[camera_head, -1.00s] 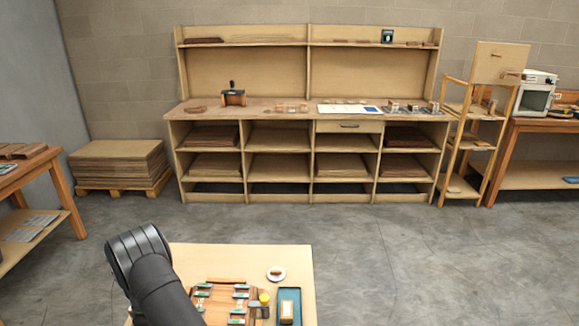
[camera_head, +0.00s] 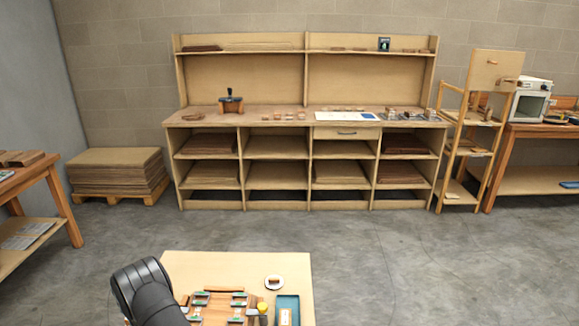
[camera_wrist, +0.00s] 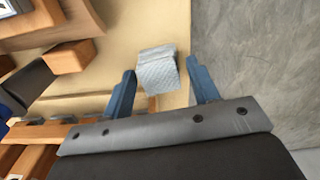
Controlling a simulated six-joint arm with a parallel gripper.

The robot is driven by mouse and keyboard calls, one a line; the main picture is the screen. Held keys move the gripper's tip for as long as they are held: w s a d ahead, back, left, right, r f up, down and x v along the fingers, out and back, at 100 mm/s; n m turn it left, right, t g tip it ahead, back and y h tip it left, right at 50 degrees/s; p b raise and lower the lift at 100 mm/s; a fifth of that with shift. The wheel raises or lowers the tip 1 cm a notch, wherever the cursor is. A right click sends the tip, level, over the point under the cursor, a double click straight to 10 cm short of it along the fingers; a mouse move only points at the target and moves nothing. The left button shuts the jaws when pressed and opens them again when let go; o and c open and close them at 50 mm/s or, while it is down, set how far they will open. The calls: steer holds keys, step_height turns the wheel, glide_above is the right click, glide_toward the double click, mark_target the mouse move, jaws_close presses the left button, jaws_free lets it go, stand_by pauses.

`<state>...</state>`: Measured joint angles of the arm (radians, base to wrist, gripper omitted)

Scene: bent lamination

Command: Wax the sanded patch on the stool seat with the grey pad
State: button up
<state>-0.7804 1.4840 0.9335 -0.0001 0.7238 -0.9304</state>
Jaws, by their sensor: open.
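A pale grey, textured block that looks like the grey pad (camera_wrist: 157,70) is in the wrist view, on or just above the light wooden tabletop. My gripper (camera_wrist: 160,72) is open, with one blue finger on either side of the pad. Gaps show between pad and fingers, so it is not gripped. A curved brown wooden piece (camera_wrist: 40,22) at the upper left of the wrist view may be part of the stool seat; I cannot tell. No sanded patch can be made out. In the head view my gripper is out of sight.
A brown block (camera_wrist: 70,58) lies left of the pad. Open floor (camera_wrist: 250,60) is to the right.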

steer(key=shift+c, duration=0.2)
steer(key=c, duration=1)
steer(key=shift+r, duration=4)
steer(key=shift+c, duration=0.2)
steer(key=o, duration=0.3)
steer(key=shift+c, duration=0.6)
